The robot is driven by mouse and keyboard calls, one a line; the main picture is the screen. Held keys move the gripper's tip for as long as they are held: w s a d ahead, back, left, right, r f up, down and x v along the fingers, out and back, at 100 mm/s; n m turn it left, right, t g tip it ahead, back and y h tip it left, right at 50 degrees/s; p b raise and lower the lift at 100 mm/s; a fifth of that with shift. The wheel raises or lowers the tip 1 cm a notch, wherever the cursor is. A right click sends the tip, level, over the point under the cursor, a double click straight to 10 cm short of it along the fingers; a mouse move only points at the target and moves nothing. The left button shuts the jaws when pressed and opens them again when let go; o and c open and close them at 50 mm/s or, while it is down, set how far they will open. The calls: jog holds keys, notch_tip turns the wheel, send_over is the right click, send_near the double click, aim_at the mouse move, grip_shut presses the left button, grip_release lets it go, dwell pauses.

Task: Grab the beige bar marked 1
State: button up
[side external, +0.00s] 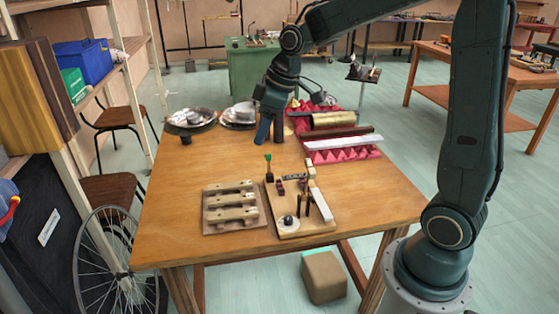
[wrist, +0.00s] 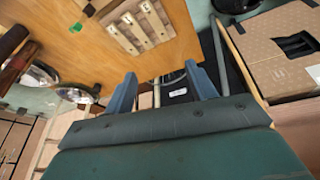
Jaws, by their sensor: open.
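Several beige bars lie in a row on a wooden board (side external: 210,229) near the table's front. The far bar (side external: 229,187), the middle bar (side external: 229,200) and the near bar (side external: 235,214) show in the side view. I cannot read a number on any of them, so I cannot tell which is marked 1. The bars (wrist: 141,24) also show at the top of the wrist view. My gripper (side external: 270,137) is above the back half of the table, behind the board and apart from the bars. Its blue fingers (wrist: 162,88) are spread and empty.
Right of the bars is a board (side external: 289,232) with mallets and small parts. Metal pans (side external: 192,118) stand at the back left of the table. A red foam tray (side external: 342,156) with a brass tube (side external: 333,119) and bars is at the back right. The table's left side is clear.

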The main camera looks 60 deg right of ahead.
jog(key=w+d+f+n, duration=0.1)
jog(key=w+d+f, duration=0.2)
jog(key=w+f, duration=0.3)
jog(key=n+y, duration=0.2)
send_near(232, 198)
notch_tip(232, 198, up, 6)
jog(key=d, duration=0.2)
jog(key=shift+s+a+f+g, duration=0.2)
jog(key=shift+s+f+g, duration=0.05)
jog(key=shift+s+g, duration=0.15)
jog(key=shift+x, duration=6.85)
jog(key=shift+s, duration=0.2)
jog(key=shift+c, duration=0.5)
jog(key=c, duration=1.1)
